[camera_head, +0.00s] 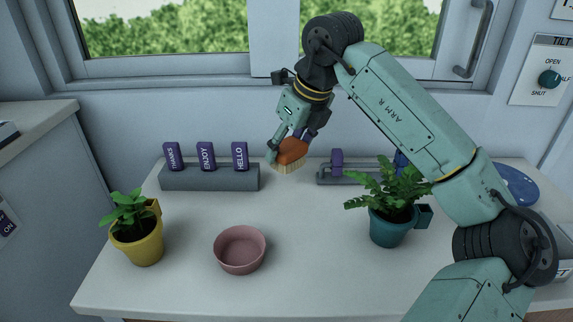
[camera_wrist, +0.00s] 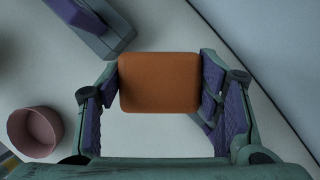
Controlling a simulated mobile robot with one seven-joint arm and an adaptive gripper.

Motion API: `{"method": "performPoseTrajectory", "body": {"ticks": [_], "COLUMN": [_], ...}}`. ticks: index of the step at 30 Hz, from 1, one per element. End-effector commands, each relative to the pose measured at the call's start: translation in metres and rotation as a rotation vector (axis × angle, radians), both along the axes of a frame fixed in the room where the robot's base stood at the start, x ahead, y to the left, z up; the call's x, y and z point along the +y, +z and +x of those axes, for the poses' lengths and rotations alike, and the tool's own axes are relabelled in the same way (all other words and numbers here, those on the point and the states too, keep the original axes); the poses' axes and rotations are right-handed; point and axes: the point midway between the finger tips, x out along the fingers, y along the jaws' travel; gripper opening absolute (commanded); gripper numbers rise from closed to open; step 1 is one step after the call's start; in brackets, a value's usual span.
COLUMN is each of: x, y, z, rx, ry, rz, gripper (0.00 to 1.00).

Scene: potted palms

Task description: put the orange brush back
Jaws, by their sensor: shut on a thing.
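The orange brush (camera_head: 292,151) has pale bristles pointing down. My gripper (camera_head: 289,146) is shut on it and holds it in the air above the back of the white table, between two grey racks. In the wrist view the brush's orange back (camera_wrist: 158,82) fills the space between the purple-padded fingers (camera_wrist: 160,92). The right grey rack (camera_head: 325,180) holds a purple item (camera_head: 337,160); a blue item (camera_head: 400,160) shows behind the palm, partly hidden by leaves. My arm and the plant hide part of this rack.
A yellow pot (camera_head: 139,243) with a plant, a pink bowl (camera_head: 240,252) and a teal pot (camera_head: 392,228) with a plant stand farther forward. A blue plate (camera_head: 518,185) is at right. The table's middle is clear.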

Motion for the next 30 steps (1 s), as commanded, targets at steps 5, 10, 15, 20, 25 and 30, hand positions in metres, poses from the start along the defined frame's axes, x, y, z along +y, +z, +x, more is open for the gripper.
{"method": "performPoseTrajectory", "body": {"ticks": [5,10,15,20,25,30], "x": [0.0,-0.001,0.0,0.0,0.0,0.0], "y": [-0.014,-0.037,-0.046,-0.046,-0.049,-0.049], "z": [0.0,0.0,0.0,0.0,0.0,0.0], "rx": [0.0,0.002,-0.001,-0.001,-0.001,0.0], "ry": [0.0,0.0,0.0,0.001,0.001,0.001], "rz": [0.0,0.001,0.0,-0.001,-0.001,0.0], "gripper": [0.33,0.33,0.33,0.33,0.63,0.74]}}
